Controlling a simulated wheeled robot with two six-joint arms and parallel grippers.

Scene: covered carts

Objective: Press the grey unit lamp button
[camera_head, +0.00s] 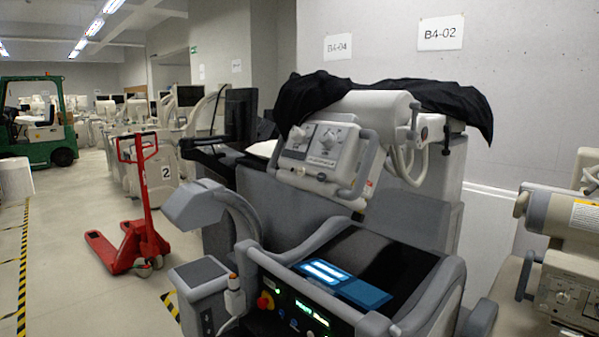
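A grey-white mobile unit fills the middle and right. Its head (322,151) has a front panel with two pale knobs, small markings and grey handles. Which small part on this panel is the lamp button is too small to tell. A black cover (440,98) lies pushed back over the top of the unit and leaves the head's front panel bare. Below is the unit's console (395,262), with a dark top and a lit blue screen (345,286). Neither of my grippers is in view.
A red pallet jack (140,240) stands on the floor at left. A green forklift (40,125) is farther back. Another beige unit (570,250) stands close at right. A wall is behind the grey unit. Floor at front left is free, with yellow-black tape.

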